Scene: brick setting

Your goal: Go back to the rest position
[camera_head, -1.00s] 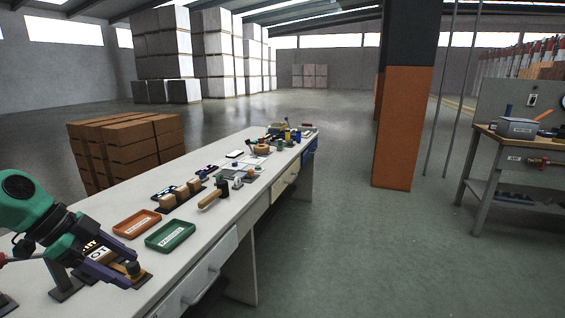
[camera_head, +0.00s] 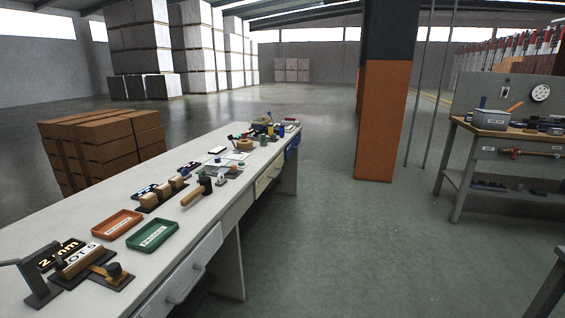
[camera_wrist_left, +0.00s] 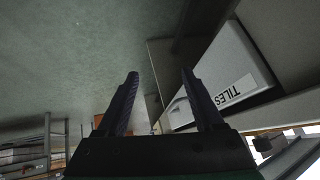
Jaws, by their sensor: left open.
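My left gripper (camera_wrist_left: 158,88) shows in the left wrist view with its two dark fingers spread apart and nothing between them. Behind the fingers are the green-grey floor and the front of a bench drawer (camera_wrist_left: 232,88) with a label reading TILES. My left gripper and arm do not show in the head view. My right gripper shows in neither view.
The long white workbench (camera_head: 70,211) holds an orange tray (camera_head: 117,223), a green tray (camera_head: 152,234), a mallet (camera_head: 192,195) and several small tools. Brown boxes (camera_head: 104,145) stand behind it. An orange pillar (camera_head: 385,120) and a second bench are right. The floor between is clear.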

